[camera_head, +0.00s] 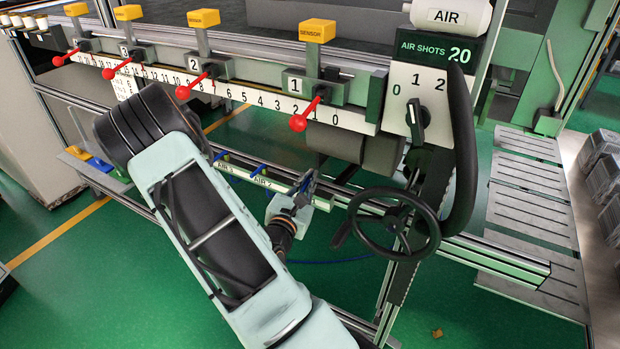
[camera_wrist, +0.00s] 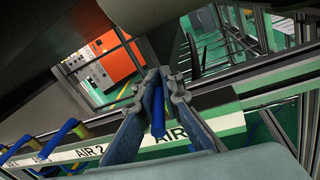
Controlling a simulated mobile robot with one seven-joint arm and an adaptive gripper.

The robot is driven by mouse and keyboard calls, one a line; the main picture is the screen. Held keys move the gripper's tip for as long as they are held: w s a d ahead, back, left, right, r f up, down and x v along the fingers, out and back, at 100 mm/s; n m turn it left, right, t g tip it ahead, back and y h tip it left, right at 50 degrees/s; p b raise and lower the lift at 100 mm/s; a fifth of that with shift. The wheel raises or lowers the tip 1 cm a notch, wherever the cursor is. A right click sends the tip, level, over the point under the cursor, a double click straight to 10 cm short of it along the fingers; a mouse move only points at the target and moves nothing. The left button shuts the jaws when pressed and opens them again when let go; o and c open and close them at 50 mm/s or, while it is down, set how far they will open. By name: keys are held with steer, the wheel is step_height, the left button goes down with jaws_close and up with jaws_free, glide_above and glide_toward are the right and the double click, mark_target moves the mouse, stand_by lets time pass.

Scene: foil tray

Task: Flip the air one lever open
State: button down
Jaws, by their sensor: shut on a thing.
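The air one lever is a blue handle (camera_wrist: 158,112) above the label AIR 1 in the wrist view. It stands roughly upright in that picture, between the two fingertips of my gripper (camera_wrist: 161,86). My gripper is shut on it, and the fingers hide part of the lever. In the head view my gripper (camera_head: 302,196) is at the right end of the row of air labels, under the machine's front rail. The lever is mostly hidden there by my gripper and wrist.
The air two lever (camera_wrist: 66,130) and another blue lever (camera_wrist: 20,146) stand left along the label strip (camera_wrist: 60,154). A black handwheel (camera_head: 394,224) is close to the right of my gripper. Red-knobbed levers (camera_head: 298,122) and the numbered scale lie above. Green floor shows below.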

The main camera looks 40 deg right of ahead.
steer(key=shift+w+m+g, duration=0.1)
steer(key=shift+m+g, duration=0.2)
steer(key=shift+m+g+h, duration=0.7)
steer(key=shift+g, duration=0.4)
steer(key=c, duration=2.1)
jaws_free()
steer(key=shift+a, duration=0.1)
steer(key=v, duration=1.2)
